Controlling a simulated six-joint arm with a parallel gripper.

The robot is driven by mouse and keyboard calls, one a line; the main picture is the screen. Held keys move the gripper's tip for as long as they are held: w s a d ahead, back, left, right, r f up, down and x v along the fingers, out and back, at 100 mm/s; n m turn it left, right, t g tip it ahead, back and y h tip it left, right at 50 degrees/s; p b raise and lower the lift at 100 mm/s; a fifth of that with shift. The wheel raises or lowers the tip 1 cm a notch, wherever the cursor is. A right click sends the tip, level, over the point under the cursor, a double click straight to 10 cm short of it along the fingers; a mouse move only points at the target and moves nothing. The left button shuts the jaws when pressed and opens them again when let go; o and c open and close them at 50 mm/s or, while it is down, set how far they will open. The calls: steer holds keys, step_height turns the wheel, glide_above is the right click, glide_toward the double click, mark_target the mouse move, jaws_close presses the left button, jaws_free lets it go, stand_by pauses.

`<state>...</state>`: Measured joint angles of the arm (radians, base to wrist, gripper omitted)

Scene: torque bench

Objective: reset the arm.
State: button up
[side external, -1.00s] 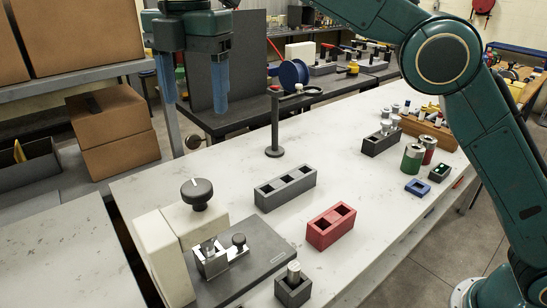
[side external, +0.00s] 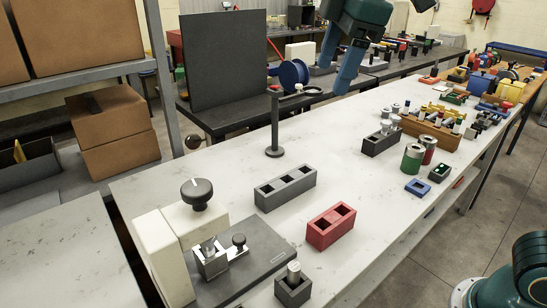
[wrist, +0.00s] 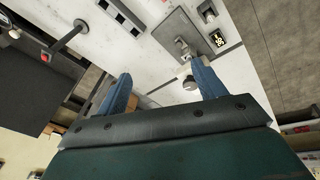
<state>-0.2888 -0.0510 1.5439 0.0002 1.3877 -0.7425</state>
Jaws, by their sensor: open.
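My gripper (side external: 336,76) is raised over the far part of the white workbench (side external: 240,180), near the top middle of the side view. Its two blue fingers are apart with nothing between them. In the wrist view the fingers of my gripper (wrist: 160,78) are spread, with bench surface and the measuring device beyond them. It touches nothing that I can see.
On the bench stand a black post (side external: 275,125), a grey three-slot block (side external: 285,189), a red two-slot block (side external: 331,226), a device with a black knob (side external: 197,194) and a small dark socket holding a peg (side external: 293,287). A grey panel (side external: 224,60) stands behind.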

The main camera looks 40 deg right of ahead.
steer(key=s+d+f+m+t, duration=0.1)
steer(key=s+d+f+m, duration=0.4)
steer(key=s, duration=0.4)
steer(key=s+d+f+m+t, duration=0.1)
steer(key=s+d+f+m, duration=0.4)
steer(key=s+f, duration=0.3)
steer(key=shift+s+d+f+m+t+h, duration=0.35)
steer(key=shift+f+m, duration=0.3)
steer(key=shift+m, duration=0.25)
